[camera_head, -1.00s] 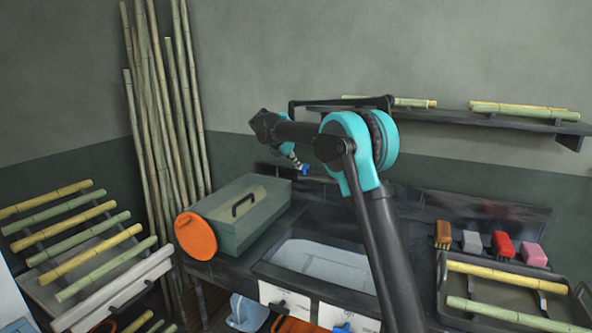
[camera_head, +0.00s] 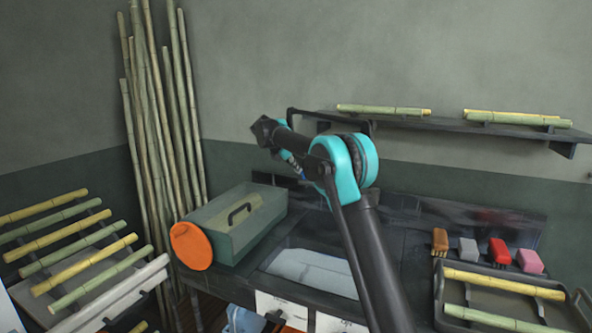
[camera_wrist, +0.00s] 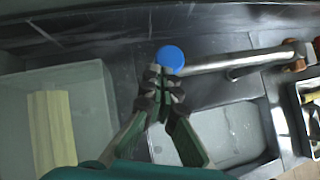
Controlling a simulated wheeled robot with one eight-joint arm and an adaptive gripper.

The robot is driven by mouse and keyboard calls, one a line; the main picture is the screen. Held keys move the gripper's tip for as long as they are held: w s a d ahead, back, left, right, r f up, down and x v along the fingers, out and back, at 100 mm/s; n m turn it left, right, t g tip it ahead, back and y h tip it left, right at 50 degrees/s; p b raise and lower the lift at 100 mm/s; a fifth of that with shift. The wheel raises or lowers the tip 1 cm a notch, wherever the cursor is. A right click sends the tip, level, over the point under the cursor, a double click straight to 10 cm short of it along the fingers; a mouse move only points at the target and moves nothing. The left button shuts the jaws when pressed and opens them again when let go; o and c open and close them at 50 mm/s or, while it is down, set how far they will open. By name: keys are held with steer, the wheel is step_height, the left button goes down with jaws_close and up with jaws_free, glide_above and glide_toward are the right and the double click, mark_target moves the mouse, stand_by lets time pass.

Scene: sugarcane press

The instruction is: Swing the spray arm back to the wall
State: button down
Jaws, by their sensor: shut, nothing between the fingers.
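The spray arm shows in the wrist view as a grey metal tube (camera_wrist: 235,63) running sideways across the back of the counter. It has a round blue end (camera_wrist: 171,57) at left and a brownish joint at right. My gripper (camera_wrist: 163,84) is shut and empty, its green fingers together just short of the blue end. I cannot tell whether they touch it. In the head view a small blue part (camera_head: 297,170) shows below my forearm. My fingers are not clear there, and my arm hides much of this area.
A green box (camera_head: 232,222) with an orange disc (camera_head: 191,246) stands left of the basin (camera_head: 312,270). Coloured blocks (camera_head: 500,251) and a tray (camera_head: 440,290) with cane are at right. A wall shelf (camera_head: 450,124) with cane is behind; tall canes (camera_head: 160,120) lean in the corner.

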steer(key=s+a+f+v, duration=0.1)
steer(key=a+f+v, duration=0.1)
steer(key=v, duration=1.1)
steer(key=s+d+f+m+g+y, duration=0.1)
steer(key=s+d+f+m, duration=0.55)
steer(key=d, duration=0.35)
steer(key=s+d+f+m+g+y, duration=0.1)
steer(key=s+d+f+m+y, duration=0.1)
steer(key=s+d+f+m, duration=0.55)
steer(key=s+d+f+m+y, duration=0.1)
steer(key=s+d+f+m, duration=0.3)
steer(key=s, duration=0.7)
steer(key=s+d+f+m+y, duration=0.1)
steer(key=s+d+f+m, duration=0.3)
steer(key=s+f, duration=0.4)
steer(key=s+d+f+m, duration=0.4)
steer(key=s+f, duration=0.3)
steer(key=s, duration=0.7)
steer(key=shift+m+y, duration=0.4)
steer(key=shift+m, duration=0.3)
steer(key=shift+d, duration=0.15)
